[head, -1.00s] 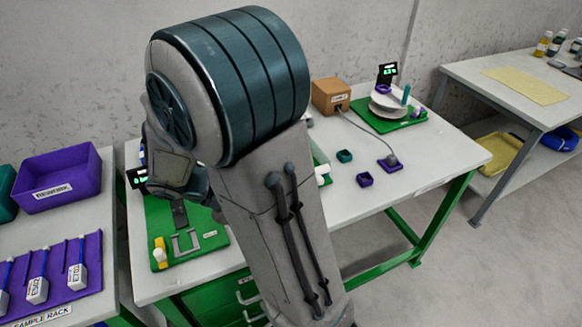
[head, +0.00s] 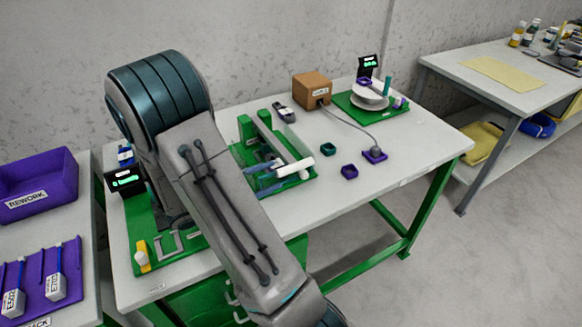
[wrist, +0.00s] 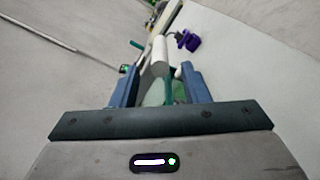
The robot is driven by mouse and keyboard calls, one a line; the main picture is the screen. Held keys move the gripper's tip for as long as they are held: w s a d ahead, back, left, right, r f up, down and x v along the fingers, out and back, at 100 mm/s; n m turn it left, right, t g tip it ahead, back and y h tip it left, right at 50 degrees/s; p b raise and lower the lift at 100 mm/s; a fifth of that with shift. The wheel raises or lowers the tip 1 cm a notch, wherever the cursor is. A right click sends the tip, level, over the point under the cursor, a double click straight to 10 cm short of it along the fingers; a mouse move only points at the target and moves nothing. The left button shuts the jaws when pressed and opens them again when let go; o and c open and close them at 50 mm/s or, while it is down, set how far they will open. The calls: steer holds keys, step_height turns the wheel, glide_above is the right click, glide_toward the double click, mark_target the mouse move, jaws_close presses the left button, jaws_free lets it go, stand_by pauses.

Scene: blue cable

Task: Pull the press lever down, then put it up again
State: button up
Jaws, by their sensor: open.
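The press (head: 246,130) is a green frame on a green base on the middle table. Its lever ends in a thick white handle (head: 295,168), which sticks out to the right, looking near level and low over the base. My gripper (head: 270,176) is open at the left of the handle, its blue fingers partly hidden behind my arm. In the wrist view the white handle (wrist: 160,52) lies ahead, between the lines of the open fingers (wrist: 159,72). I cannot tell whether a finger touches it. The lever's pivot end is partly hidden.
Small teal (head: 327,149) and purple (head: 349,172) cups stand right of the press. A dark device (head: 284,112) lies behind it. A brown box (head: 312,90) has a cable running to a purple block (head: 375,154). A green fixture board (head: 165,258) is at left.

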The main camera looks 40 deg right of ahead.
mark_target(291, 169)
steer(key=x, duration=0.6)
steer(key=shift+d, duration=0.3)
jaws_close()
